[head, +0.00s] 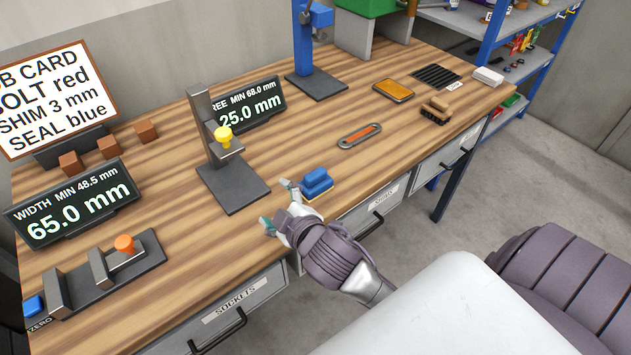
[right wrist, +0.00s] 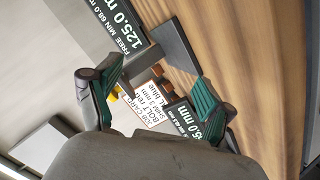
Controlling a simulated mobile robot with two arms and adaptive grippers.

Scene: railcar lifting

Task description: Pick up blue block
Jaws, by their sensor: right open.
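A blue block (head: 317,181) sits on top of a yellow piece near the front edge of the workbench in the head view. A second, smaller blue block (head: 34,306) lies at the left end of the bench beside the gauge with the orange knob. My right gripper (head: 280,207) is open and empty, just left of the first blue block and apart from it. In the right wrist view its two green-padded fingers (right wrist: 147,92) are spread with nothing between them. No blue block shows in that view. My left gripper is not in view.
A dark stand with a yellow knob (head: 223,136) rises behind my right gripper. Number displays (head: 75,203), brown cubes (head: 146,130) and a job card (head: 57,98) stand at the left. An orange-and-grey tool (head: 359,135) lies to the right.

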